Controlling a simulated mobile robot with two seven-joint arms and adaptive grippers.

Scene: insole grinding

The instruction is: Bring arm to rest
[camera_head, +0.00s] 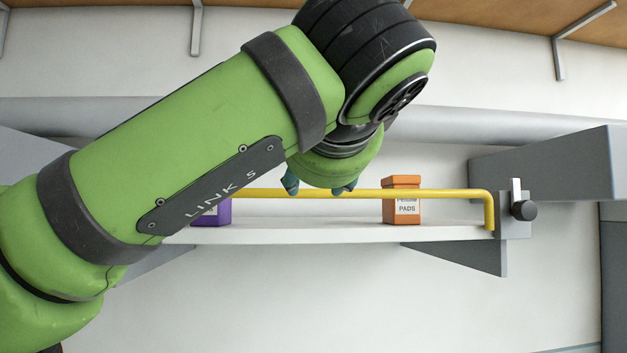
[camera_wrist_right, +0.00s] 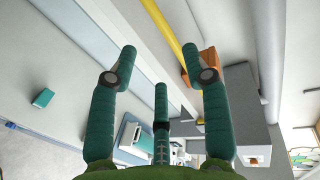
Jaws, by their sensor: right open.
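My right arm (camera_head: 185,150) is green with dark bands and fills the left and middle of the head view. Its gripper (camera_head: 318,187) shows only as two teal fingertips below the wrist, in front of the yellow rail. In the right wrist view the gripper (camera_wrist_right: 160,75) has its teal fingers spread apart, with nothing between them. The rest of the hand is hidden behind the wrist in the head view. My left gripper is not in view.
A yellow rail (camera_head: 450,194) runs along the white shelf (camera_head: 330,235). An orange box labelled PADS (camera_head: 403,212) stands right of the fingertips; a purple box (camera_head: 212,216) is partly hidden by my arm. A grey block (camera_head: 560,165) juts out at the right.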

